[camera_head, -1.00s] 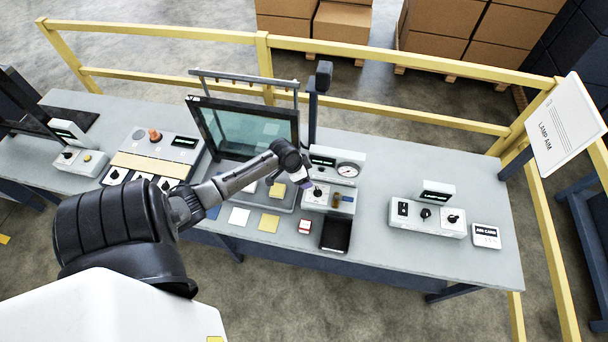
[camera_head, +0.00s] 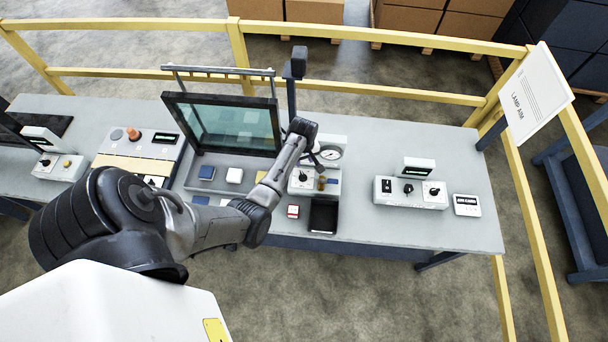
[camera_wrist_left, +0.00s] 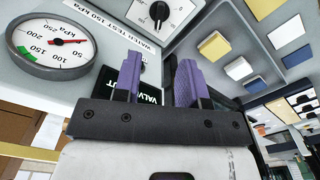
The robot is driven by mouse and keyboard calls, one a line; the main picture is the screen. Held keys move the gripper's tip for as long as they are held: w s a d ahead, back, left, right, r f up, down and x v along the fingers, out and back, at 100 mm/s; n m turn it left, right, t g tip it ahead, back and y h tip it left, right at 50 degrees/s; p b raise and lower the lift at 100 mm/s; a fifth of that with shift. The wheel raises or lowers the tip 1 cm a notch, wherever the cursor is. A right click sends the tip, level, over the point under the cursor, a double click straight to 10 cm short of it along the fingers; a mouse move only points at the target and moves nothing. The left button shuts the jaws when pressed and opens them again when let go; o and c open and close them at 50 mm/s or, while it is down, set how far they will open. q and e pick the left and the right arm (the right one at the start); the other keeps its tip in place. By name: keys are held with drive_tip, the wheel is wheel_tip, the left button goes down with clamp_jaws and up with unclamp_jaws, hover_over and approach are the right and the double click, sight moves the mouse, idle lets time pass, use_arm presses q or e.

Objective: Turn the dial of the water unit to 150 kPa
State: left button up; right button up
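The water unit (camera_head: 334,187) stands on the bench in the middle of the head view, with a round white gauge (camera_head: 330,153) behind its dial (camera_head: 302,176). In the left wrist view the dial (camera_wrist_left: 158,12) is a black knob on a white scaled plate, just beyond my fingertips. The gauge (camera_wrist_left: 50,45) shows a red needle on the low-number side, away from the green mark near 150. My left gripper (camera_wrist_left: 158,78) has its two purple fingers apart with nothing between them, and the dial is not between them. My right gripper is in neither view.
A brown cylinder (camera_head: 321,183) stands beside the dial. A black open tray (camera_head: 323,216) and a small red-and-white box (camera_head: 293,211) are in front. A glass-fronted frame (camera_head: 225,125) is to the left. A control box (camera_head: 410,192) stands to the right, with bare bench between.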

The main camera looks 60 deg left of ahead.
sight(304, 177)
use_arm(q)
wheel_tip(304, 177, down, 12)
drive_tip(key=shift+r+b, duration=0.1)
drive_tip(key=shift+b, duration=1)
drive_tip(key=shift+f, duration=0.9)
drive_tip(key=shift+c, duration=0.3)
clamp_jaws()
